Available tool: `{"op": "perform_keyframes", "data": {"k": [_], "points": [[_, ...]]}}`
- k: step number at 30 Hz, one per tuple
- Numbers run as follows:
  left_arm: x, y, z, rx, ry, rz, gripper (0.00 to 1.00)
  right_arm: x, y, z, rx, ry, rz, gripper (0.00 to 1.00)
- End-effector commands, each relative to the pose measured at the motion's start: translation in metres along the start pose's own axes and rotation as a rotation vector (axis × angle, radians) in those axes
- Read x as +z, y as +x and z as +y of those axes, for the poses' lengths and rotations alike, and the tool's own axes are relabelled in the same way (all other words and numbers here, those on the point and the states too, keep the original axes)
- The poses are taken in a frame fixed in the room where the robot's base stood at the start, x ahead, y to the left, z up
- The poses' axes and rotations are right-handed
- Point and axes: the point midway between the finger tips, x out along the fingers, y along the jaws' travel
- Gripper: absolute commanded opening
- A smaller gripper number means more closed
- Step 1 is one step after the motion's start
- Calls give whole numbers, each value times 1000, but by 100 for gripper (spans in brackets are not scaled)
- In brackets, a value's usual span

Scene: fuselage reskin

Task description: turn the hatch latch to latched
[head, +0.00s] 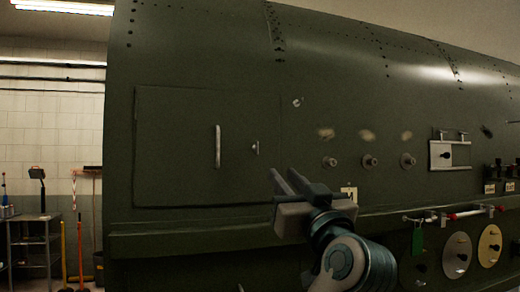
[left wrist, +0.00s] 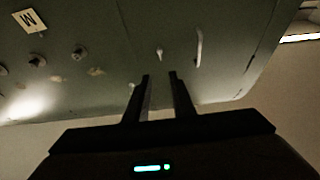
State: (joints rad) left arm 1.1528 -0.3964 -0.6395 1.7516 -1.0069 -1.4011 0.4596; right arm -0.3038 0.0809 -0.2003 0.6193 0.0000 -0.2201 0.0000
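The hatch (head: 175,150) is a closed dark green panel at the left of the fuselage, with a pale vertical bar handle (head: 218,146). The small pale hatch latch (head: 256,148) sits right of the handle, near the hatch's right edge, and looks roughly upright. My left gripper (head: 285,178) is below and right of the latch in the head view. In the left wrist view its two dark fingers (left wrist: 160,77) are apart with nothing between them. The latch (left wrist: 159,54) shows just beyond the fingertips, with the handle (left wrist: 198,48) to its right. My right gripper is not in view.
Right of the hatch are a small fitting (head: 298,102) and several round knobs (head: 370,161). A ledge (head: 190,238) runs below the hatch; a red-and-white bar (head: 466,212) is at the right. A metal cart (head: 30,240) stands at the far left.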

Motion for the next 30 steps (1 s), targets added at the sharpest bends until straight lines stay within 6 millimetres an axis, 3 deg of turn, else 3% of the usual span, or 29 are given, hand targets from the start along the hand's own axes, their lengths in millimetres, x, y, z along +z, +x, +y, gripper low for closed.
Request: {"op": "perform_keyframes", "data": {"k": [8, 30], "points": [[-3, 24, -1, -2, 3, 0, 23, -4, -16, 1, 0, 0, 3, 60], [-4, 147, -1, -3, 4, 0, 23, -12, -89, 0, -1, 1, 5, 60]]}}
